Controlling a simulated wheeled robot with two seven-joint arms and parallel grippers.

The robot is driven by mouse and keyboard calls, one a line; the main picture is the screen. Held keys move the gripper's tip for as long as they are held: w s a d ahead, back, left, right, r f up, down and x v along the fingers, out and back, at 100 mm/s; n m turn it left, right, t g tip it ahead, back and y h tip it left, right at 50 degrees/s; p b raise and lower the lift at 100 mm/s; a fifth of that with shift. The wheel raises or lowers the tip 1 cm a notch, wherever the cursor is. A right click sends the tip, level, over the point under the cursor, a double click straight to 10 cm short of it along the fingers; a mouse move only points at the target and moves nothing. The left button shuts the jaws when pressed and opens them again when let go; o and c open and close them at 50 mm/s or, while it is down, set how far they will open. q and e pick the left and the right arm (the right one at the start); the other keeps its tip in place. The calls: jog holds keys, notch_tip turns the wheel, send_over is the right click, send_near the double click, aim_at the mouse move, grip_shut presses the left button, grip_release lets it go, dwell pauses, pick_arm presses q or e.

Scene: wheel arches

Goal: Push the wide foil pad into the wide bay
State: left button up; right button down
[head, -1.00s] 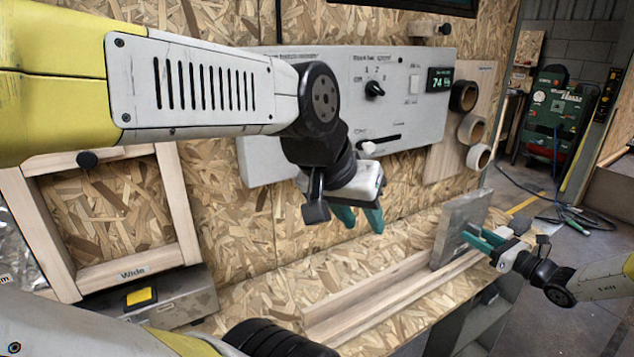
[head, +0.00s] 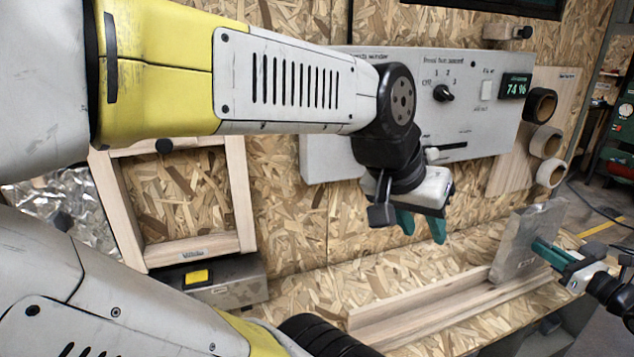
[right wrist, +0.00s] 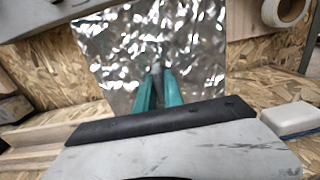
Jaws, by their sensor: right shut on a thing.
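A flat grey foil-faced pad (head: 526,242) stands upright at the right of the head view, at the wooden rails on the bench. Its crinkled foil face (right wrist: 195,45) fills the middle of the right wrist view. My right gripper (head: 548,250) is shut on the pad's small grip (right wrist: 156,72), with its teal fingers against it. The wide bay (head: 180,200) is an open wooden frame labelled "Wide" at left, with chipboard showing through it. My left gripper (head: 420,226) hangs empty before the control panel, its teal fingers apart.
Wooden rails (head: 435,312) run along the bench. A grey control panel (head: 465,100) and tape rolls (head: 547,142) are on the wall. More crumpled foil (head: 75,195) shows at far left.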

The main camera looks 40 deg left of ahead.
jog(key=shift+r, duration=1.2)
jog(key=s+d+r, duration=0.3)
jog(key=s+d, duration=0.1)
jog(key=d, duration=0.1)
jog(key=shift+d, duration=0.4)
